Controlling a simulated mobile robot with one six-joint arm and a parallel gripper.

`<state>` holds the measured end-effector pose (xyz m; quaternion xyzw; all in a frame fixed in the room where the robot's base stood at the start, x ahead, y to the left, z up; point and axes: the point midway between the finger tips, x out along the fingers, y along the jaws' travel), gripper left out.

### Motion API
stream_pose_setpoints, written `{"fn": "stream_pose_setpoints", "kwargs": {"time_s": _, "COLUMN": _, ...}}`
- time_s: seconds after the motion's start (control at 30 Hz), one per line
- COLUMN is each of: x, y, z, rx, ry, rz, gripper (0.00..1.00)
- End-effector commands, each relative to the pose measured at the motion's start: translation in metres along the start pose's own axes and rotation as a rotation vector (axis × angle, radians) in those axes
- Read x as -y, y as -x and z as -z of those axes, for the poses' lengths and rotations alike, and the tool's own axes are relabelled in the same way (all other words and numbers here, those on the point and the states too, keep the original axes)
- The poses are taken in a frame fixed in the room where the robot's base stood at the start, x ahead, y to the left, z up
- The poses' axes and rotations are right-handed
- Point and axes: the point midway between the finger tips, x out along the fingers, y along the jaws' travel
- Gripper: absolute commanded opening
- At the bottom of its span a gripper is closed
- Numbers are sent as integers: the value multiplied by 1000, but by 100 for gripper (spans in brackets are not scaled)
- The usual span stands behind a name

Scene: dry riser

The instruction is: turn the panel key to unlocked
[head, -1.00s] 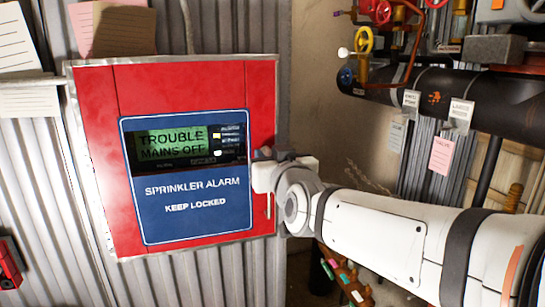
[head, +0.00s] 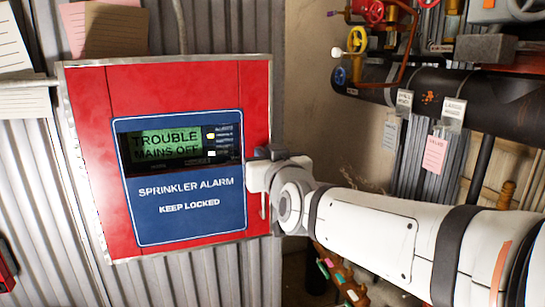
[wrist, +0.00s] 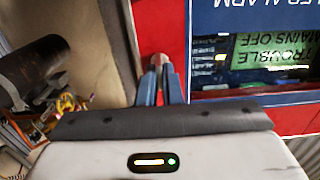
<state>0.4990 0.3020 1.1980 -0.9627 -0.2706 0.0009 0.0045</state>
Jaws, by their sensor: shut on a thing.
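The red alarm panel (head: 95,170) hangs on the corrugated wall in the head view. Its green screen (head: 166,143) reads "TROUBLE MAINS OFF". A blue label (head: 190,205) says "SPRINKLER ALARM KEEP LOCKED". My gripper (head: 258,172) is at the panel's right edge. In the wrist view my gripper (wrist: 160,68) has its two blue-grey fingers close together on a small brownish piece (wrist: 158,58), which I take to be the panel key. The fingers and my arm hide most of it, so I cannot tell its turn angle.
Right of the panel are a dark pipe (head: 480,100) with hanging tags, a yellow valve wheel (head: 356,40) and a red one (head: 373,10). Paper notes (head: 110,30) are on the wall above.

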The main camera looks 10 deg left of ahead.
Motion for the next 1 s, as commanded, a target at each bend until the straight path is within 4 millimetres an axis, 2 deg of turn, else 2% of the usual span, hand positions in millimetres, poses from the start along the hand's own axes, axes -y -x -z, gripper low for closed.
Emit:
{"fn": "stream_pose_setpoints", "kwargs": {"time_s": 0.37, "x": 0, "y": 1, "z": -4, "rx": 0, "ry": -168, "rz": 3, "gripper": 0}}
{"fn": "stream_pose_setpoints", "kwargs": {"time_s": 1.0, "x": -1, "y": 1, "z": -4, "rx": 2, "ry": -767, "rz": 4, "gripper": 0}}
